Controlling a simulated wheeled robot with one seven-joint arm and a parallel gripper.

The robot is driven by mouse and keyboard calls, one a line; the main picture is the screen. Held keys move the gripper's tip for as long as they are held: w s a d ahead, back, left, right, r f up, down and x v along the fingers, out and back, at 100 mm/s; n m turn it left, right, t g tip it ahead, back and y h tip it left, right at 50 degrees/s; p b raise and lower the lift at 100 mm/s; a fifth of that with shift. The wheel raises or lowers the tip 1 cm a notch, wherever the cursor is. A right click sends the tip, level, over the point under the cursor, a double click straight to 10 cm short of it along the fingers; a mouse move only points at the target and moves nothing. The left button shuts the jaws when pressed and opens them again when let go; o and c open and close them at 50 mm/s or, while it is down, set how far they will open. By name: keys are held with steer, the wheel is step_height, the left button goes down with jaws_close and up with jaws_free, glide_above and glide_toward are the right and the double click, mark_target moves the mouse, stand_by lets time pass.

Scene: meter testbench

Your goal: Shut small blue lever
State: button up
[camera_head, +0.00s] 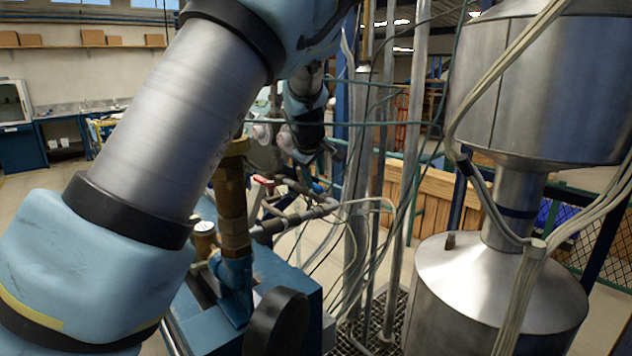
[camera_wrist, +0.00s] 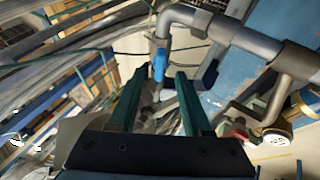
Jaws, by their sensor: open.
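The small blue lever (camera_wrist: 159,65) is on a grey pipe (camera_wrist: 205,22) in the wrist view. It shows as a small blue spot (camera_head: 317,187) near the pipe elbow in the head view. My gripper (camera_wrist: 160,74) is open, with its two green fingers pointing toward the lever. In the wrist picture the lever appears between the fingertips, near their ends. I cannot tell whether a finger touches it. In the head view my arm covers much of the left side, and the fingers are hard to make out.
A red handle (camera_head: 263,180) is on the pipework left of the blue lever; a red part (camera_wrist: 238,132) shows at right in the wrist view. A brass fitting (camera_head: 232,205) stands in front. Cables and upright pipes (camera_head: 358,200) run close to the right. A large steel vessel (camera_head: 497,295) stands farther right.

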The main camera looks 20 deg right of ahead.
mark_target(317, 186)
steer(key=shift+x, duration=2.1)
jaws_close()
steer(key=shift+f, duration=0.1)
